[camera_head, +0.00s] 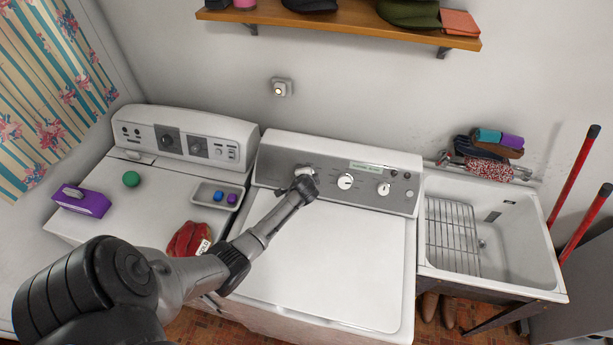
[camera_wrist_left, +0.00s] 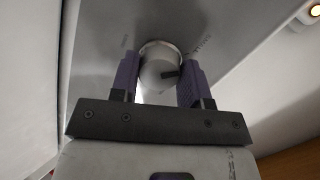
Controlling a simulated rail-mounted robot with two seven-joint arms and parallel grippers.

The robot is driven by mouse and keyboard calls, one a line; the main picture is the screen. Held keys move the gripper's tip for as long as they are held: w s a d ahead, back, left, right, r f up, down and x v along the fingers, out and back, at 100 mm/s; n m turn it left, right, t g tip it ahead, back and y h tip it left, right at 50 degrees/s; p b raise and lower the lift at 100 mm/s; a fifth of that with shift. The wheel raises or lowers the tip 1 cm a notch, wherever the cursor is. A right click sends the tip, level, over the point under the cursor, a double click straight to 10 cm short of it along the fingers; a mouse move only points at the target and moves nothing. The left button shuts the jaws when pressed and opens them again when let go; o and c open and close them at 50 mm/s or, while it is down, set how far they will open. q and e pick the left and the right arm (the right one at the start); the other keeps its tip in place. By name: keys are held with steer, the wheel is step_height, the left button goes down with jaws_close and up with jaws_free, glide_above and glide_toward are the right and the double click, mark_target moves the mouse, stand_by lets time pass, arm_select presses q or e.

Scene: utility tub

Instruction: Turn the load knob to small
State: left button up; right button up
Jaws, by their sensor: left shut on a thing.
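The washer's control panel (camera_head: 268,159) carries three knobs in a row. My left gripper (camera_head: 304,173) is at the leftmost knob and mostly hides it in the head view. In the left wrist view, my left gripper (camera_wrist_left: 160,80) has its two purple fingers on either side of the round silver knob (camera_wrist_left: 158,66) and is shut on it. A dark mark shows on the knob's face, and the small lettering beside it is too blurred to read. The middle knob (camera_head: 345,181) and right knob (camera_head: 383,188) are free. My right gripper is not in view.
The washer's white lid (camera_head: 340,265) is clear below my arm. A sink (camera_head: 520,262) stands at right; a shelf (camera_head: 345,20) hangs above.

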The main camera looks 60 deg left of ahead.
arm_select(q)
steer(key=o, duration=0.9)
steer(key=shift+s+r, duration=0.1)
steer(key=shift+p+v, duration=0.3)
steer(key=shift+v, duration=6.5)
steer(key=shift+d, duration=0.1)
